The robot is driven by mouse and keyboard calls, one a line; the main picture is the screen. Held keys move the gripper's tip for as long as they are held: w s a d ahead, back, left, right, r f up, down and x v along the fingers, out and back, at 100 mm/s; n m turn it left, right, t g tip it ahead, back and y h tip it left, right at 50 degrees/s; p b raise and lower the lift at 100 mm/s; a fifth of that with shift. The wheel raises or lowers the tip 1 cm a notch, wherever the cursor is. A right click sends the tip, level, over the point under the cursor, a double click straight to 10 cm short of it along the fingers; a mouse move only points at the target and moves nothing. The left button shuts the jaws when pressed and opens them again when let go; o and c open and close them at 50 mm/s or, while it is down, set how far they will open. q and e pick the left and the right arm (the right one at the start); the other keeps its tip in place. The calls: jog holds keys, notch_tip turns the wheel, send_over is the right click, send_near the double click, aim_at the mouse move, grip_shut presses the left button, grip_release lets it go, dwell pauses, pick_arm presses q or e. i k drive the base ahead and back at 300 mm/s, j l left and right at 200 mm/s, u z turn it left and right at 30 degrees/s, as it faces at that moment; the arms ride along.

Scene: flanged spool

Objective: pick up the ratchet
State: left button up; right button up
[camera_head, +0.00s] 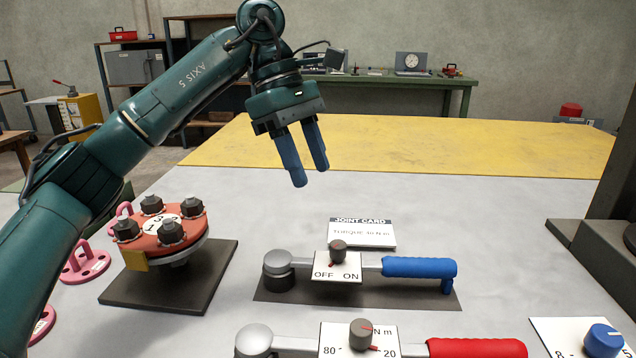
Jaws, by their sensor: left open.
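A tool with a blue handle (418,267), a grey round head and an OFF/ON plate lies on a dark mat (300,292) in the middle of the table; it looks like the ratchet. A second tool with a red handle (475,348) and a dial plate marked 80, 20 and N m lies nearer, cut off by the bottom edge. My left gripper (311,176) is open and empty, blue fingers pointing down. It hangs above the table, higher in the picture than the blue-handled tool and apart from it. My right gripper is not in view.
A red flanged spool (181,228) with several dark bolts stands on a dark plate (150,292) at left. Pink rings (84,264) lie beside it. A joint card (362,234) stands behind the blue-handled tool. A blue knob (603,340) is at bottom right.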

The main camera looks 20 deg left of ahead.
aim_at(280, 265)
jog(key=k, duration=1)
